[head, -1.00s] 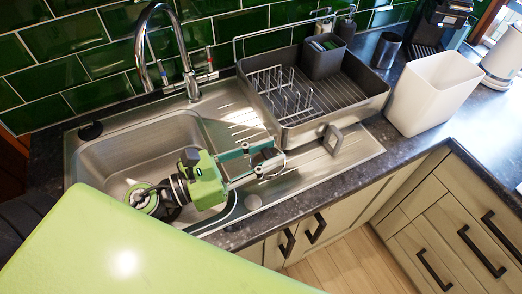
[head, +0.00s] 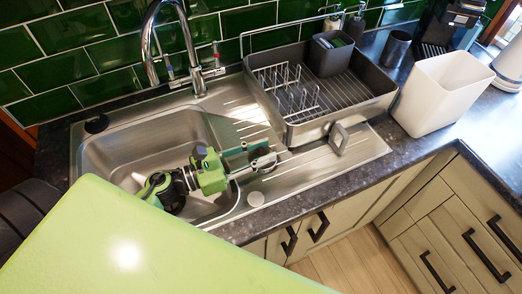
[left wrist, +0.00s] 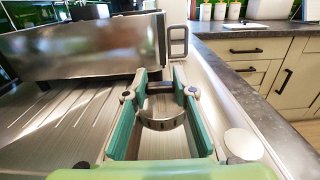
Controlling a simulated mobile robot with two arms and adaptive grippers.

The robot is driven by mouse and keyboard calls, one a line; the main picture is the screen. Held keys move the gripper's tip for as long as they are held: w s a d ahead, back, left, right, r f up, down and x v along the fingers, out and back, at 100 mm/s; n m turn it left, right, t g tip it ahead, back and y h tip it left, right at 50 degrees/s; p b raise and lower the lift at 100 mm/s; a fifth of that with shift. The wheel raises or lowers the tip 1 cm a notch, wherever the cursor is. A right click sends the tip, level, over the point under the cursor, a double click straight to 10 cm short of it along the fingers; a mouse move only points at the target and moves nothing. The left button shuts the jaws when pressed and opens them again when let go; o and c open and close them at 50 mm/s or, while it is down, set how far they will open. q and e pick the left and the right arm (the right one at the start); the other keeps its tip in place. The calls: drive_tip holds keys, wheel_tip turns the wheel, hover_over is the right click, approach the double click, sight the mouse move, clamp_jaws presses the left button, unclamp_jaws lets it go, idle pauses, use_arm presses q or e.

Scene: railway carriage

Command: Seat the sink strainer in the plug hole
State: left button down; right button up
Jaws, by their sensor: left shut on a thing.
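The sink strainer (left wrist: 162,121), a small metal cup with dark slots, sits between the teal fingers of my left gripper (left wrist: 160,95) in the left wrist view. In the head view my left gripper (head: 264,161) is shut on it over the ribbed drainer, right of the basin; the strainer is mostly hidden there by the fingers. The steel sink (head: 150,140) has its basin at left. I cannot see the plug hole in the basin; my wrist and green arm cover part of the basin floor. My right gripper is not in view.
A dish rack (head: 310,132) stands behind and right of my left gripper. A pale round disc (head: 256,198) lies on the drainer near the front edge. The tap (head: 188,50) rises behind the basin. A white bin (head: 440,92) stands on the worktop at right.

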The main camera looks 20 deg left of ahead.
use_arm(q)
drive_tip(key=shift+f, duration=0.15)
drive_tip(key=c, duration=1.7)
unclamp_jaws()
drive_tip(key=shift+s, duration=0.1)
